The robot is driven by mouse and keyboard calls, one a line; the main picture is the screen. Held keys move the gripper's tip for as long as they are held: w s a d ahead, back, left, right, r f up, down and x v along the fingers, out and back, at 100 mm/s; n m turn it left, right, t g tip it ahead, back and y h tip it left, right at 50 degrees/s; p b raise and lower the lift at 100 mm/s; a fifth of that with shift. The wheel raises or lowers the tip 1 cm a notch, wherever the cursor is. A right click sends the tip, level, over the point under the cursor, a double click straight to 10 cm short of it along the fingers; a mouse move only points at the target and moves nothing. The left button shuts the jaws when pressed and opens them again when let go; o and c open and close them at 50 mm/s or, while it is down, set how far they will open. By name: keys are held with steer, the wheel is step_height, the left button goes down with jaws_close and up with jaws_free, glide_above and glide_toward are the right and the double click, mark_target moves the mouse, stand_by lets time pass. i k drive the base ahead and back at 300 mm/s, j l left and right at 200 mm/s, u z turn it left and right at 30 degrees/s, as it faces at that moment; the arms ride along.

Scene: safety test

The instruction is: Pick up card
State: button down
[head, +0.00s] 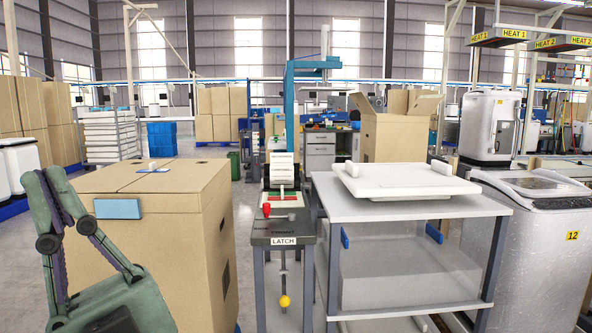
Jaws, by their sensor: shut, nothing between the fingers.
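My gripper (48,178) is at the left edge of the head view, pointing up, with its green and dark fingers shut and empty. It is in front of and left of a large closed cardboard box (190,235). A light blue rectangle (118,208), possibly the card, shows at the upper front of this box, right of my gripper and apart from its fingertips. I cannot tell for certain which one is the card.
A narrow stand labelled LATCH (284,241) has a red piece on top and a yellow ball below. Right of it, a grey table (400,208) bears a white tray (408,190). A wrapped machine marked 12 (540,245) stands at far right. Open floor shows behind the box.

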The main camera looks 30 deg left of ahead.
mark_target(276, 158)
steer(key=u, duration=1.65)
steer(key=i+j+u, duration=0.3)
steer(key=i+u, duration=0.15)
steer(key=i+j+u, duration=0.1)
steer(key=i+u, duration=0.3)
steer(key=i, duration=0.25)
steer(key=i+u, duration=0.7)
steer(key=i, duration=0.5)
steer(key=i+u, duration=0.2)
steer(key=i, duration=0.55)
steer(key=i+z, duration=0.45)
steer(key=i, duration=0.15)
steer(key=i+j+z, duration=0.1)
steer(key=i+z, duration=0.4)
steer(key=i, duration=0.15)
